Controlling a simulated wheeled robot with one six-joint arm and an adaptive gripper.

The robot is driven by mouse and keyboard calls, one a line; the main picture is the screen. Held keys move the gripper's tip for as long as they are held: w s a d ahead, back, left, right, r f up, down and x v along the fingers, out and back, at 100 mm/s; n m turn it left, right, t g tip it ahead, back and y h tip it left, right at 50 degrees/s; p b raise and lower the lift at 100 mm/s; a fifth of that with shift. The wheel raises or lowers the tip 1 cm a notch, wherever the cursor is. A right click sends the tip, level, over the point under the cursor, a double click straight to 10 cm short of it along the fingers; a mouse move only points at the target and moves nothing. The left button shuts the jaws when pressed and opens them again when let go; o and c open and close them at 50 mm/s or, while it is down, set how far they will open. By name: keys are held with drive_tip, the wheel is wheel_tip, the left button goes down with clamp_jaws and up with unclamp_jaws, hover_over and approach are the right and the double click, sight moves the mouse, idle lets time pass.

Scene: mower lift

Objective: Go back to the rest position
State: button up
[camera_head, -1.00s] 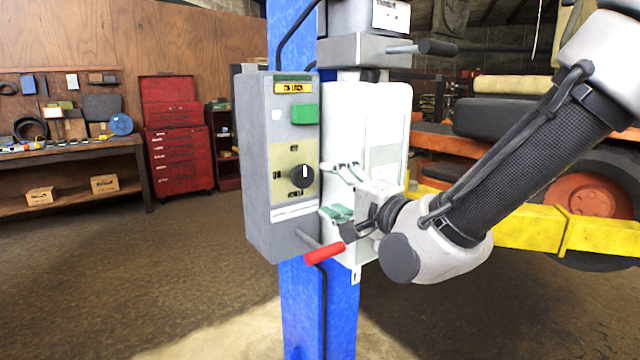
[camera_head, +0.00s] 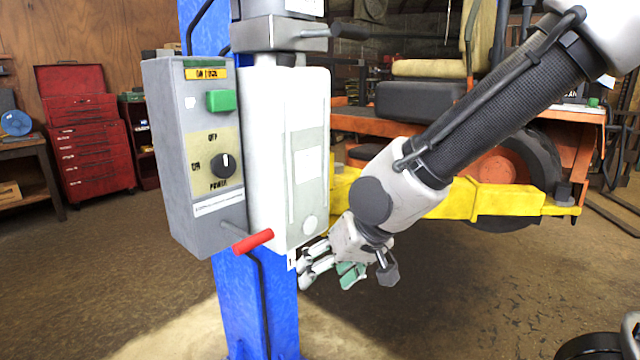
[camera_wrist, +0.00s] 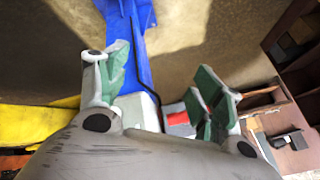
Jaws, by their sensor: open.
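My gripper (camera_head: 335,272) is in the head view, low and to the right of the blue post (camera_head: 250,300), below the white box (camera_head: 290,160). Its green-padded fingers are spread and hold nothing. They also show apart in the wrist view (camera_wrist: 163,92), with the blue post between them and beyond. The grey control box (camera_head: 190,150) on the post carries a green button (camera_head: 220,100), a black rotary knob (camera_head: 224,165) and a lever with a red grip (camera_head: 253,241). The gripper appears apart from the lever.
A yellow and orange mower (camera_head: 480,200) stands behind my arm on the right. A red tool chest (camera_head: 92,150) and a workbench (camera_head: 30,150) stand at the back left. A handle with a dark grip (camera_head: 350,31) sticks out above the white box. The floor at front left is clear.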

drive_tip(key=s+d+r+m+h, duration=0.1)
drive_tip(key=s+d+r+h, duration=0.1)
drive_tip(key=d, duration=1)
drive_tip(key=s+d+r+m+h, duration=0.1)
drive_tip(key=s+d+r, duration=0.2)
drive_tip(key=d, duration=0.8)
drive_tip(key=s+d+r+m+h, duration=0.2)
drive_tip(key=d+r, duration=0.3)
drive_tip(key=d, duration=0.7)
drive_tip(key=shift+s+d+t+h, duration=0.3)
drive_tip(key=shift+s, duration=0.45)
